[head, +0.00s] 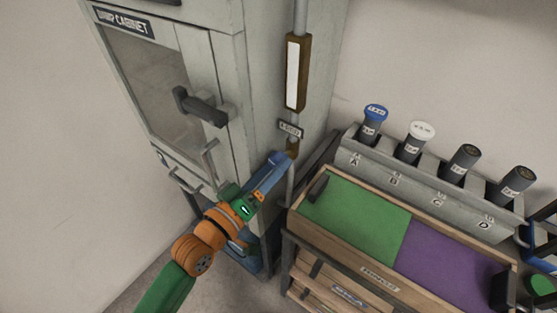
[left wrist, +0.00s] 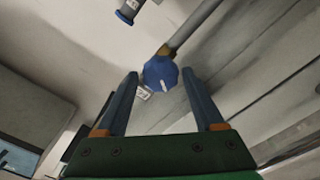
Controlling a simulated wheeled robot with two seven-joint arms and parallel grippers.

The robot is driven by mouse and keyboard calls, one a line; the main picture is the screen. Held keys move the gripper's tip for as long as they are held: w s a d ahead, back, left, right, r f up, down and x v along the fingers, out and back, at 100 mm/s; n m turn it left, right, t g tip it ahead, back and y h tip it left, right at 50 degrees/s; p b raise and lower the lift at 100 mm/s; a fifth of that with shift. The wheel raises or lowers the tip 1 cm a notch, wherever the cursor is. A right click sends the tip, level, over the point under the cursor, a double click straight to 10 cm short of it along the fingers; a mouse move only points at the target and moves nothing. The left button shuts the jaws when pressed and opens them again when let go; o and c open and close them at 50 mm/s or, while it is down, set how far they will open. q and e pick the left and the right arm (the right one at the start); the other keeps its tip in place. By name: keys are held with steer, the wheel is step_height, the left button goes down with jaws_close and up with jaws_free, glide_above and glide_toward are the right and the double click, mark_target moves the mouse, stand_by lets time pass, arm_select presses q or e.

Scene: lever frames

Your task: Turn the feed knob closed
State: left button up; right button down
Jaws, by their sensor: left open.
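The feed knob (left wrist: 158,72) is blue and faceted, with a white pointer mark, and sits at the end of a pipe in the left wrist view. My left gripper (head: 278,161) is open, with its two blue-grey fingers one on each side of the knob in that view. I cannot tell whether they touch it. In the head view the fingers reach the pipe just below the feed label (head: 290,129), by a brass-coloured fitting (head: 292,149). They largely hide the knob there. My right gripper does not show.
A grey cabinet (head: 225,75) with a dark handle (head: 202,106) stands left of the pipe. A sight gauge (head: 295,72) is above. To the right, a wooden bench has a green mat (head: 350,215) and a purple mat (head: 440,270), with a rack (head: 400,178) of capped tubes behind.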

arm_select(q)
steer(key=x, duration=0.3)
steer(key=shift+s, duration=0.1)
steer(key=shift+a, duration=0.1)
steer(key=c, duration=1.1)
steer(key=shift+m, duration=0.3)
steer(key=shift+m+p, duration=0.6)
steer(key=shift+m, duration=0.4)
steer(key=m+p, duration=0.1)
steer(key=m, duration=0.2)
steer(key=shift+m, duration=0.3)
steer(key=shift+m+p, duration=0.8)
steer(key=shift+m, duration=2.1)
steer(key=shift+f, duration=0.1)
